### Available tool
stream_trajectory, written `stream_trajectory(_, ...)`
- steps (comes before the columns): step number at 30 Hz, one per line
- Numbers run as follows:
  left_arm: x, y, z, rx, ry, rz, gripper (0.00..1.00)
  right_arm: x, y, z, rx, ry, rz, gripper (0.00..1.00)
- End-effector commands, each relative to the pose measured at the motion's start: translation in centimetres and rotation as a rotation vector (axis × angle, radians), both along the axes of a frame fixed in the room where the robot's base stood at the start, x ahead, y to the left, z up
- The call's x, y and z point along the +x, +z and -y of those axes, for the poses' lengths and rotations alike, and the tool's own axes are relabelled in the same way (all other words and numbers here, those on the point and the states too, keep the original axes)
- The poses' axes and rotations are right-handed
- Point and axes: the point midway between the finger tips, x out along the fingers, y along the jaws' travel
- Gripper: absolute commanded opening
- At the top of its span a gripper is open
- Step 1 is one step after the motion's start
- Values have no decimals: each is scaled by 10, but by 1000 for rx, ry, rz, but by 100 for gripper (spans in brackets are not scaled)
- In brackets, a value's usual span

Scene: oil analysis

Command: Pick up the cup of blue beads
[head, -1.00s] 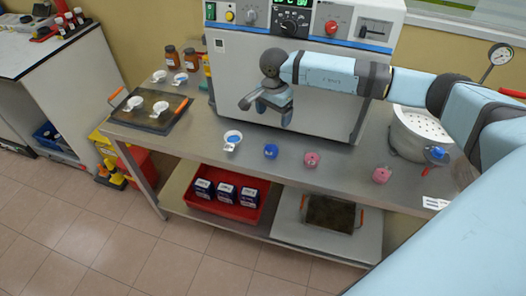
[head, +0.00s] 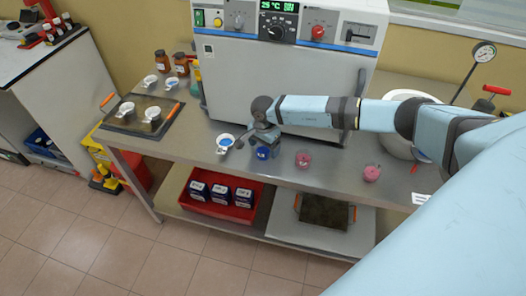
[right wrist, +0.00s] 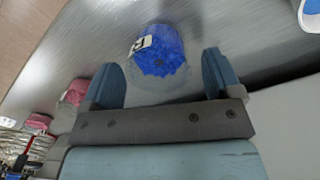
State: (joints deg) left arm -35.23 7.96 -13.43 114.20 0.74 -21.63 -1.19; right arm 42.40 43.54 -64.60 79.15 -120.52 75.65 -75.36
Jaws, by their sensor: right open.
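The cup of blue beads (head: 263,154) stands on the metal bench, partly hidden by my right gripper (head: 260,142). In the right wrist view the cup (right wrist: 158,50) is clear with a blue fill and a small white label. My right gripper (right wrist: 160,66) is open there, one finger on each side of the view, with the cup lying just beyond and between the fingertips. I cannot tell if they touch it. My left gripper is not in view.
A white handled cup with blue content (head: 225,142) stands just left of my right gripper. Two pink cups (head: 303,159) (head: 371,172) stand to the right. A big grey machine (head: 280,85) stands behind. A dark tray (head: 130,122) with white cups lies at the left.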

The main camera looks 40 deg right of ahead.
Motion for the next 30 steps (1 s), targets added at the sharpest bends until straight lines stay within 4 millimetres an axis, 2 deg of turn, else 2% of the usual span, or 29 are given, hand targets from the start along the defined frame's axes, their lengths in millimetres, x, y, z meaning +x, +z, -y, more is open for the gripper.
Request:
stream_trajectory(8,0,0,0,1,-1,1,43,0,-3,0,0,1,1,85)
stream_trajectory(15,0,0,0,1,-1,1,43,0,-3,0,0,0,1,30)
stream_trajectory(25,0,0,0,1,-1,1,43,1,-1,0,1,0,2,30)
stream_trajectory(30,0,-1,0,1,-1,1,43,1,13,0,1,1,3,30)
